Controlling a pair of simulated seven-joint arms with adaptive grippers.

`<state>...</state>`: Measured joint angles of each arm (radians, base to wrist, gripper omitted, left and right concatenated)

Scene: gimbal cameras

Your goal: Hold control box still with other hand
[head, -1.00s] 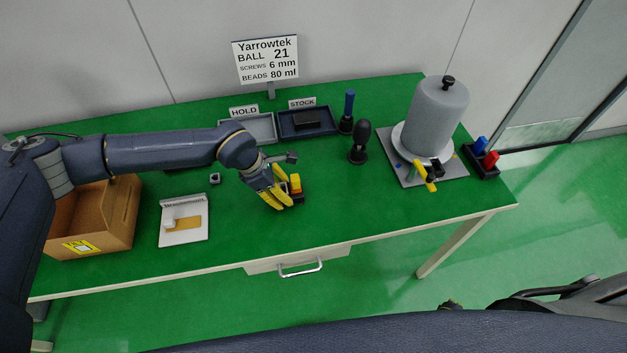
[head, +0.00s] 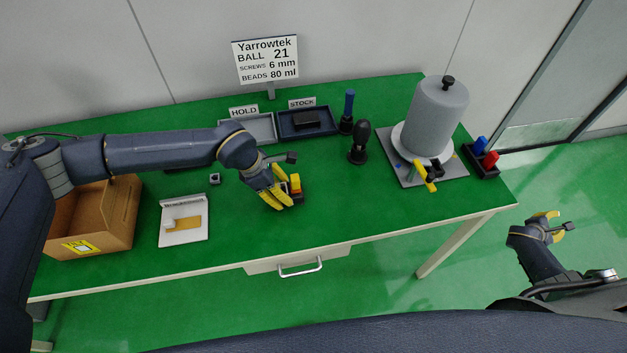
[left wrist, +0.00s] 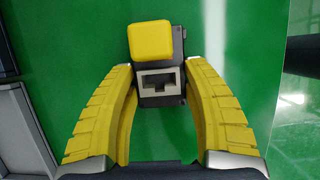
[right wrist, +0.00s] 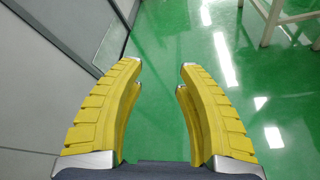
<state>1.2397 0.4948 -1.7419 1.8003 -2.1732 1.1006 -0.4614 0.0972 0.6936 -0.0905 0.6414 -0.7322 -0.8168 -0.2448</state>
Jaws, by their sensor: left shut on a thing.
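The control box (left wrist: 160,97) is small and dark, with a big yellow button (left wrist: 151,42) on top and a square socket in the side facing the left wrist camera.
A grey cylinder machine (head: 437,115) stands on a plate at the table's right, beside a holder with blue and red handles (head: 482,160). Two dark upright tools, HOLD and STOCK trays (head: 322,129) are behind. A cardboard box (head: 115,220) and white fixture (head: 184,235) are left.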

